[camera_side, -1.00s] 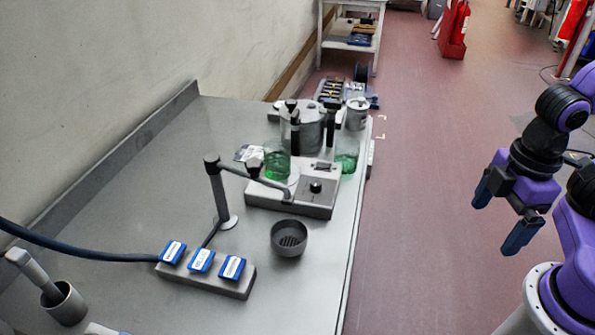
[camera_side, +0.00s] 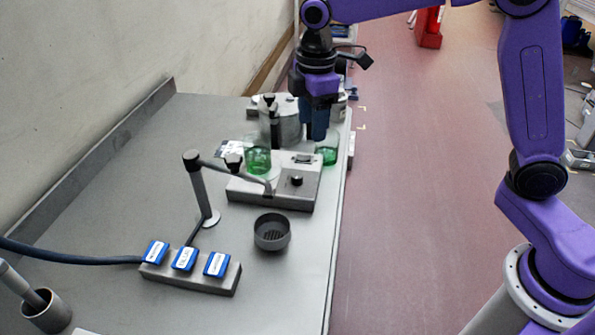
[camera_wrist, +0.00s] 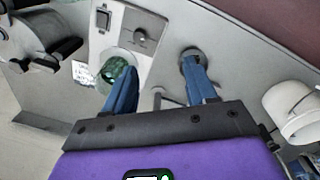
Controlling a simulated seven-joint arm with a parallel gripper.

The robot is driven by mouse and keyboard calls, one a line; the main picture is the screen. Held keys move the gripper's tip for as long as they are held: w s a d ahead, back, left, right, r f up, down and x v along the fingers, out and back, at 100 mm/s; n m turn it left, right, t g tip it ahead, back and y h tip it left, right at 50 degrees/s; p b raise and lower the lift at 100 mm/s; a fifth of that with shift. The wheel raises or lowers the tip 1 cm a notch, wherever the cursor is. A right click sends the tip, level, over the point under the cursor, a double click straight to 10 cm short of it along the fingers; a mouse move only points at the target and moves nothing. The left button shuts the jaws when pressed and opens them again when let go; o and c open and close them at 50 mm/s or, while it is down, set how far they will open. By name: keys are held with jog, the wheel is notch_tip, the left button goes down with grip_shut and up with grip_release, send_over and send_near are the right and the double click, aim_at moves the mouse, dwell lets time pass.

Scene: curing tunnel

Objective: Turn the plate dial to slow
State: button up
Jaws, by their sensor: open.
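The plate dial (camera_side: 297,180) is a small black knob on the front of the grey hot plate (camera_side: 245,188). In the wrist view the dial (camera_wrist: 140,37) lies ahead of my fingertips, between them from side to side; its marks are too small to read. My gripper (camera_side: 313,137) is open, blue fingers pointing down, above and behind the dial and near a beaker of green liquid (camera_side: 328,157). It touches nothing that I can make out. The wrist view shows the two fingers (camera_wrist: 158,82) spread and empty.
Another green beaker (camera_side: 257,161) stands on the plate's round top. A dark round cup (camera_side: 272,232) and a bar with blue labelled blocks (camera_side: 190,276) are in front. A white can (camera_wrist: 294,108) is at the wrist view's right.

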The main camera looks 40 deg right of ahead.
send_near(297, 175)
notch_tip(297, 175, down, 9)
jog(key=shift+r, duration=0.1)
dwell(0.7)
grip_shut()
